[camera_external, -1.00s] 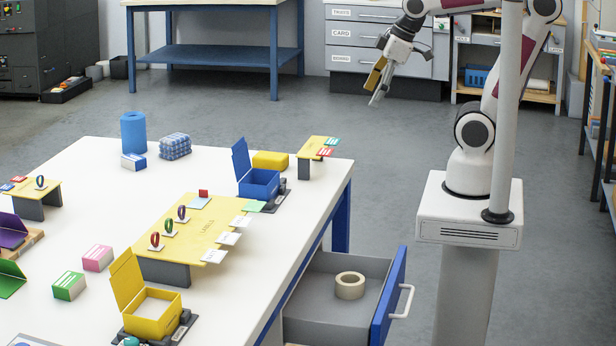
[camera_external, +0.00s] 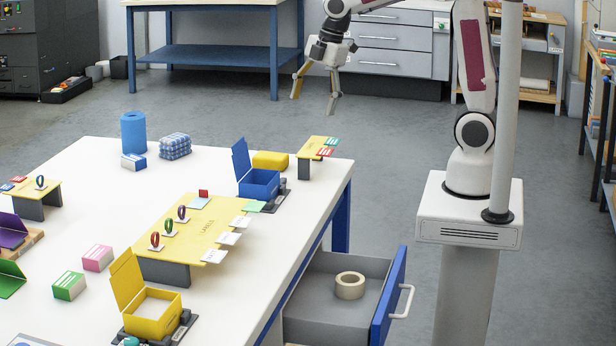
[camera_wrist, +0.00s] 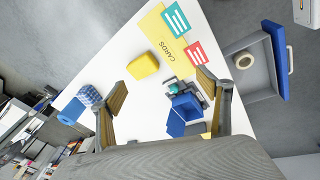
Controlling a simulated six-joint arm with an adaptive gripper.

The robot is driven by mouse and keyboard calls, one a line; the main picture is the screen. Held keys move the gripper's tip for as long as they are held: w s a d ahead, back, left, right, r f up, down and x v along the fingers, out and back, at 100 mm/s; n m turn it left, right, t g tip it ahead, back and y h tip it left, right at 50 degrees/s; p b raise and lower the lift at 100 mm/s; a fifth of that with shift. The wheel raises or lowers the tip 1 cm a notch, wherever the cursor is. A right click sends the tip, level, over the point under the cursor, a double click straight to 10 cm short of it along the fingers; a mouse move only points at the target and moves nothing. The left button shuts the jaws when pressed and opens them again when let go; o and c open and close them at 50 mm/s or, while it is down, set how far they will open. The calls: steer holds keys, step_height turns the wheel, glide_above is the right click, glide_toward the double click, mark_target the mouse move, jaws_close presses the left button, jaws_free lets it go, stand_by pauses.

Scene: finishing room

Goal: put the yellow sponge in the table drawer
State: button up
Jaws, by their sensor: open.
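The yellow sponge (camera_external: 271,161) lies on the far part of the white table, just behind the blue open box. It also shows in the wrist view (camera_wrist: 143,65), above the middle, between and ahead of the fingers. My gripper (camera_external: 314,102) is open and empty, held in the air above and beyond the table's far edge. Its spread fingers also show in the wrist view (camera_wrist: 170,108). The table drawer (camera_external: 324,302) is pulled open at the table's right side, with a roll of tape (camera_external: 350,285) inside.
A blue box with raised lid (camera_external: 259,184) stands close to the sponge. A small yellow stand with cards (camera_external: 318,147) is right of it. A checked blue bundle (camera_external: 174,146) and blue roll (camera_external: 133,133) stand to the left. The drawer has free floor around the tape.

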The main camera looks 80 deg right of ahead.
mark_target(271, 155)
steer(key=w+f+n, duration=0.2)
steer(key=w, duration=0.1)
steer(key=w+f+n+g, duration=0.1)
steer(key=w+f+n, duration=0.1)
steer(key=w+f, duration=0.1)
steer(key=w+a+f+n, duration=0.1)
steer(key=w+f+n, duration=0.1)
steer(key=w+f, duration=0.1)
steer(key=shift+w+f+y, duration=0.15)
steer(key=shift+w+y, duration=0.15)
steer(key=shift+w, duration=0.1)
steer(key=shift+f, duration=0.1)
steer(key=shift+w+a+f, duration=0.1)
steer(key=shift+f, duration=0.5)
steer(key=shift+w+a+f, duration=0.1)
steer(key=shift+f, duration=0.5)
steer(key=shift+w+f, duration=0.2)
steer(key=shift+f, duration=0.65)
steer(key=shift+w+f, duration=0.15)
steer(key=shift+f, duration=0.7)
steer(key=shift+w+f, duration=0.2)
steer(key=shift+f, duration=0.65)
steer(key=c, duration=0.7)
steer(key=shift+o, duration=0.2)
steer(key=shift+r, duration=0.15)
